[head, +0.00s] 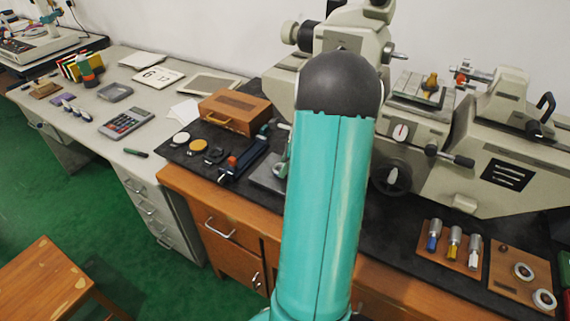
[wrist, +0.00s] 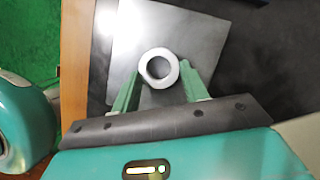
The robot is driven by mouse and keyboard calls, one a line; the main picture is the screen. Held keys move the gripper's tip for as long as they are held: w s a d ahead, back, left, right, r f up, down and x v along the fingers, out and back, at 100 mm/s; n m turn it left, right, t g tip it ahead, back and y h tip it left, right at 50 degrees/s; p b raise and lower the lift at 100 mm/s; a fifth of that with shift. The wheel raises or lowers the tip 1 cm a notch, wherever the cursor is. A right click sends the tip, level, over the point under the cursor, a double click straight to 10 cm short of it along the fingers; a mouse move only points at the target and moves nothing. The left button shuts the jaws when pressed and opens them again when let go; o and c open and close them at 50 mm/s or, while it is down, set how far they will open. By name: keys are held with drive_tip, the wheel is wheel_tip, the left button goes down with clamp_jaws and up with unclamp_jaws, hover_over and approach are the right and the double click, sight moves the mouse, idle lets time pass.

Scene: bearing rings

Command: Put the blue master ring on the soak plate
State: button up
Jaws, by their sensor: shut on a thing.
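My gripper (wrist: 160,78) is shut on a pale metal ring (wrist: 159,84), with one green finger on each side of it in the wrist view. No blue shows on the ring from this angle. The ring is over the grey square soak plate (wrist: 190,30); I cannot tell whether it touches the plate. In the head view, part of the plate (head: 264,180) shows on the dark bench mat, left of my arm.
A large measuring machine (head: 440,130) stands behind and right of my arm. A wooden box (head: 234,112) and a dark blue fixture (head: 245,158) are left of the plate.

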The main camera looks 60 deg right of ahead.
drive_tip(key=shift+f, duration=0.25)
idle(0.6)
drive_tip(key=o, duration=1.1)
drive_tip(key=shift+o, duration=0.2)
wheel_tip(320, 180, up, 8)
drive_tip(key=shift+r, duration=0.25)
idle(0.4)
drive_tip(key=w+a+r+n+h, duration=0.1)
drive_tip(key=a+r+n, duration=0.25)
drive_tip(key=a, duration=0.35)
drive_tip(key=w+a+r+n, duration=0.25)
drive_tip(key=a+n, duration=0.25)
drive_tip(key=a, duration=0.3)
drive_tip(key=w+a+r+n+h, duration=0.1)
drive_tip(key=a+r+n, duration=0.3)
drive_tip(key=a, duration=0.3)
drive_tip(key=s+a+r+n+t, duration=0.1)
drive_tip(key=s+a+n, duration=0.4)
drive_tip(key=a+n, duration=0.3)
drive_tip(key=s+a+r+n, duration=0.1)
drive_tip(key=s+a+n, duration=0.5)
drive_tip(key=a+n, duration=0.3)
drive_tip(key=a, duration=0.3)
drive_tip(key=shift+t, duration=0.4)
